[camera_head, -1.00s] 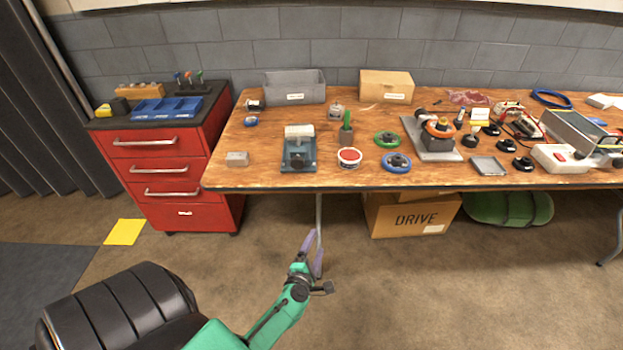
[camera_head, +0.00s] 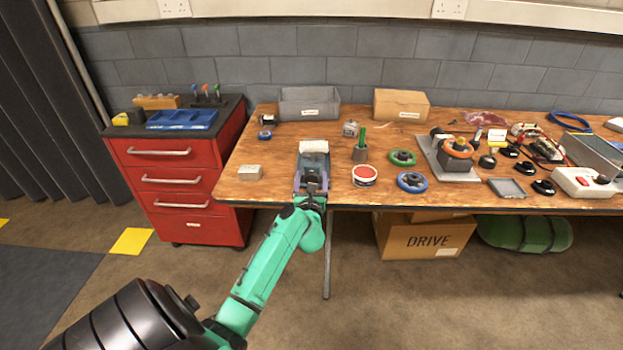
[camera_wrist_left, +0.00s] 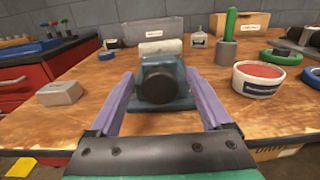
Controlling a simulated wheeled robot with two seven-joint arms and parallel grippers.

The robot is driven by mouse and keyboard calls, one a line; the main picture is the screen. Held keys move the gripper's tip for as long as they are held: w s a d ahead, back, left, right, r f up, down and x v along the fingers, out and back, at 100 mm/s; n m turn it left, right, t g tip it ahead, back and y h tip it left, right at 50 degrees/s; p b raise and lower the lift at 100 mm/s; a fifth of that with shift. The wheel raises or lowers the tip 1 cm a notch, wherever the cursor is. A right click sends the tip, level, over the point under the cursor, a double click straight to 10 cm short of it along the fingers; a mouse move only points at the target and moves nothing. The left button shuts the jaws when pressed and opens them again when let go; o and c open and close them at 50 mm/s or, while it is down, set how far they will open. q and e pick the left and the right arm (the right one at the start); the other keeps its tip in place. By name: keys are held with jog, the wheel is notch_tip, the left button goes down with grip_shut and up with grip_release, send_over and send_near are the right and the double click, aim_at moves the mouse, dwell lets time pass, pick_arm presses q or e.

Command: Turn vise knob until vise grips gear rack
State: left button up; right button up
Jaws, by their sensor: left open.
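The blue-grey vise (camera_head: 312,164) stands near the front edge of the wooden bench, with a pale block, perhaps the gear rack (camera_head: 314,147), at its top. In the left wrist view the vise (camera_wrist_left: 178,92) faces me, its round dark knob (camera_wrist_left: 160,84) centred, and the pale block (camera_wrist_left: 160,46) lies behind the knob. My left gripper (camera_head: 311,185) is open at the front of the vise. In the left wrist view its two purple fingers (camera_wrist_left: 161,98) stand to either side of the knob, apart from it. My right gripper is not in view.
A grey metal block (camera_head: 250,172) lies left of the vise. A red-topped tub (camera_head: 365,175) and a cup with a green handle (camera_head: 361,152) stand to its right. A grey bin (camera_head: 309,103) stands behind. A red drawer cabinet (camera_head: 180,180) is at the left.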

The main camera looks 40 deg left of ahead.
pick_arm(q)
jog(key=shift+w+a, duration=0.15)
jog(key=shift+w, duration=0.05)
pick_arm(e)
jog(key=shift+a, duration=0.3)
pick_arm(q)
grip_shut()
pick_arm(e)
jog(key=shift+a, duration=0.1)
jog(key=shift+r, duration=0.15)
